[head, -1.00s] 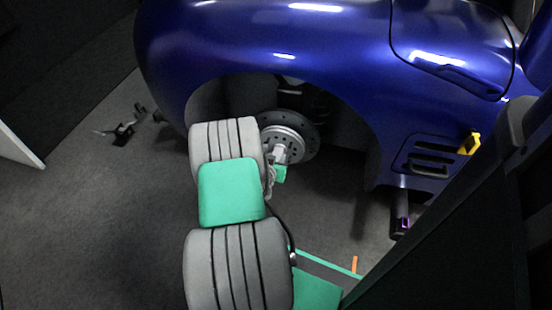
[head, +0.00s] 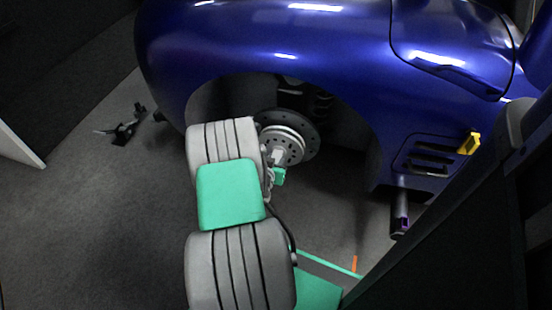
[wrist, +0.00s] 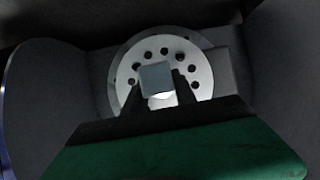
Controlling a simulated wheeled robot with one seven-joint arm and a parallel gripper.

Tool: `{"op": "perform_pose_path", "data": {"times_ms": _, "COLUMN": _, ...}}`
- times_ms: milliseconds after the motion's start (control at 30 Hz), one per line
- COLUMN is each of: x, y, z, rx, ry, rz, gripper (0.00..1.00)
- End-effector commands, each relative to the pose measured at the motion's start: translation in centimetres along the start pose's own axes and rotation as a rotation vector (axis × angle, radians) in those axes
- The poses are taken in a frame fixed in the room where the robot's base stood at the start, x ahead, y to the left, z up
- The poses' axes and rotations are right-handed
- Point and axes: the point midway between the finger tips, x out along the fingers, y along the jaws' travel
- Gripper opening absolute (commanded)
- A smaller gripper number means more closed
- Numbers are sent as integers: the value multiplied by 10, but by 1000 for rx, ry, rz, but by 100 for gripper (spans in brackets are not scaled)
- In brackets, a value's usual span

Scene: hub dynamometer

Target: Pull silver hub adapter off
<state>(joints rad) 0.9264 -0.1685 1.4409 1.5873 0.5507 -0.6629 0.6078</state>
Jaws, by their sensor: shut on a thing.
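The silver hub adapter (head: 283,143) is a round disc with a ring of holes, in front of the dark brake disc (head: 309,134) in the wheel arch of the blue car. In the wrist view the adapter (wrist: 197,72) faces me, with a square block (wrist: 156,78) sticking out at its middle. My gripper (wrist: 158,92) is shut on this block, one dark finger on each side. In the head view my gripper (head: 275,158) is small and partly hidden by my arm. I cannot tell whether the adapter touches the brake disc.
The blue car body (head: 290,45) arches over the hub. A yellow piece (head: 469,143) sits by the vent behind the wheel arch. A dark post with a purple mark (head: 401,208) stands below it. A small black stand (head: 124,131) is on the floor at left.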

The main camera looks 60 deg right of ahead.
Motion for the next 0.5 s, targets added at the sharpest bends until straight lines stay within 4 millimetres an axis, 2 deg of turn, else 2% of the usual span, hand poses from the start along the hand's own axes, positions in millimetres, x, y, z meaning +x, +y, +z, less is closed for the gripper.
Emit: {"op": "perform_pose_path", "data": {"times_ms": 500, "x": -18, "y": -1, "z": 6, "rx": 0, "ry": 5, "rz": -2, "gripper": 0}}
